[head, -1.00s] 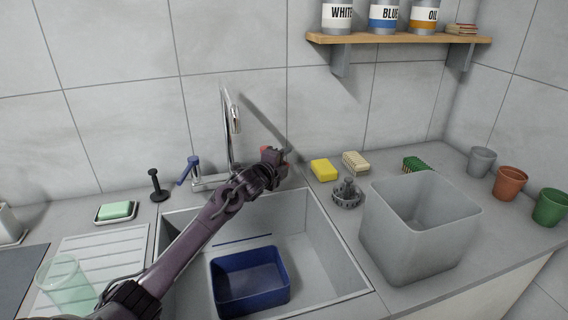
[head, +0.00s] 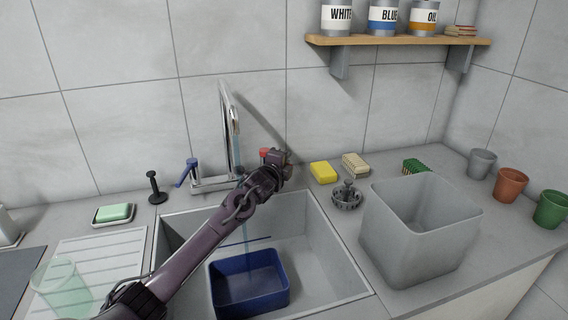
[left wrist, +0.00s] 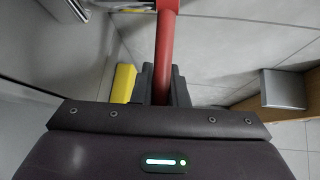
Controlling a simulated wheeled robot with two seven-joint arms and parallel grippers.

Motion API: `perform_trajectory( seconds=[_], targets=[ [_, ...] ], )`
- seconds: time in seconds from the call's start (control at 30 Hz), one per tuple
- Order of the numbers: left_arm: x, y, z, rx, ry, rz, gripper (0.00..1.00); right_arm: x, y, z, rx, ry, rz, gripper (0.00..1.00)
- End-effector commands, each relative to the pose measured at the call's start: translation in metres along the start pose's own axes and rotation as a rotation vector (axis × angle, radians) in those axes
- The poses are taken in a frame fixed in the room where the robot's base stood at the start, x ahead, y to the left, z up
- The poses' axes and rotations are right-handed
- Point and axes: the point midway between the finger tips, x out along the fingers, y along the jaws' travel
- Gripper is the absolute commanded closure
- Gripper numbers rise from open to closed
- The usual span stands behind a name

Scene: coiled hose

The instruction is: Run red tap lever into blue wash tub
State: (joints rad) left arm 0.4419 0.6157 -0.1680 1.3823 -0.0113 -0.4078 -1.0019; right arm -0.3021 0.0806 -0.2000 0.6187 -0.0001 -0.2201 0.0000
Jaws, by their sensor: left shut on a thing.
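The red tap lever (head: 264,152) shows at the right of the chrome tap (head: 229,120), partly hidden by my left gripper (head: 277,159). In the left wrist view the red lever (left wrist: 167,38) runs between the fingers of my left gripper (left wrist: 162,84), which is shut on it. A thin pale blue stream of water (head: 242,215) falls from the spout. The blue wash tub (head: 255,300) stands in the sink, and the stream comes down into it. My left forearm crosses in front of the sink. My right gripper is not in view.
A blue lever (head: 188,171) is at the tap's left. A large grey bin (head: 415,245) stands on the right counter. A clear green glass (head: 62,288) is at left.

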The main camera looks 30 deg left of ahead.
Motion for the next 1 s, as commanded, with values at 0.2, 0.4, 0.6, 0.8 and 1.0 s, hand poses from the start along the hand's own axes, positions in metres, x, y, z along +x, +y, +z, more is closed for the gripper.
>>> perform_trajectory(
  seconds=[0.2,0.4,0.6,0.8,1.0],
  targets=[
    [0.0,0.001,0.0,-0.006,-0.045,0.004,1.0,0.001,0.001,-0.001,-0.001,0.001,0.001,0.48],
    [-0.001,0.001,0.0,-0.006,-0.044,0.004,1.0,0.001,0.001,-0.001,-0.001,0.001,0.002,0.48],
    [-0.001,0.001,0.0,-0.006,-0.044,0.004,0.65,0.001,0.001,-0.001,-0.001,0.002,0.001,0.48],
    [-0.001,0.0,0.0,-0.006,-0.043,0.004,0.65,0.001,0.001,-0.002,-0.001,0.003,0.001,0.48],
    [-0.011,-0.002,0.0,-0.004,-0.043,0.006,0.65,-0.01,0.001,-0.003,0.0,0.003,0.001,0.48]
  ],
)
